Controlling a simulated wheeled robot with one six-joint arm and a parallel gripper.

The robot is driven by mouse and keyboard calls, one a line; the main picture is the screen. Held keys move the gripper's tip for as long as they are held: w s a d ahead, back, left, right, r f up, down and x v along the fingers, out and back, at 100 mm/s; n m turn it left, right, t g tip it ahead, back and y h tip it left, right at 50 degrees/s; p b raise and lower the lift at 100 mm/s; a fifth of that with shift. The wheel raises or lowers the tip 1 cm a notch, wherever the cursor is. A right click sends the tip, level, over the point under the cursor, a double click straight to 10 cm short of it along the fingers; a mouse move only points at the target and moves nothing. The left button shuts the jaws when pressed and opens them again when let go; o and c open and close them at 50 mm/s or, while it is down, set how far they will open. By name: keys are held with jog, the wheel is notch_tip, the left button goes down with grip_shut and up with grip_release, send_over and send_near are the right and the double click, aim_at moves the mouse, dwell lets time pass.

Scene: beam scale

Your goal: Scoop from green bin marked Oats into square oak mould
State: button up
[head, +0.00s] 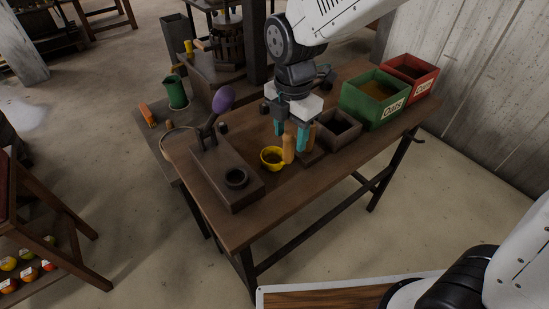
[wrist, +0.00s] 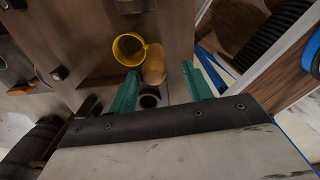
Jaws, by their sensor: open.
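The green bin (head: 372,100) stands at the back right of the table, with brown fill and a label that seems to read Oats. A yellow scoop (head: 271,158) with an upright-looking wooden handle (head: 288,150) sits on the table. My gripper (head: 290,139) points down at the handle, its teal fingers apart. In the wrist view, the handle (wrist: 154,66) lies between the open fingertips (wrist: 161,69), beside the yellow cup (wrist: 128,47); I cannot tell whether they touch. A square, dark brown open box (head: 338,128), possibly the oak mould, stands between scoop and bin.
A red bin (head: 410,75) stands beyond the green one. A green jug (head: 176,92) stands on a lower surface behind. The table's front right is clear.

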aim_at(289, 148)
jog(key=f, duration=0.3)
jog(key=w+f, duration=0.1)
jog(key=f, duration=0.1)
jog(key=shift+f, duration=0.35)
jog(key=shift+s, duration=0.1)
grip_shut()
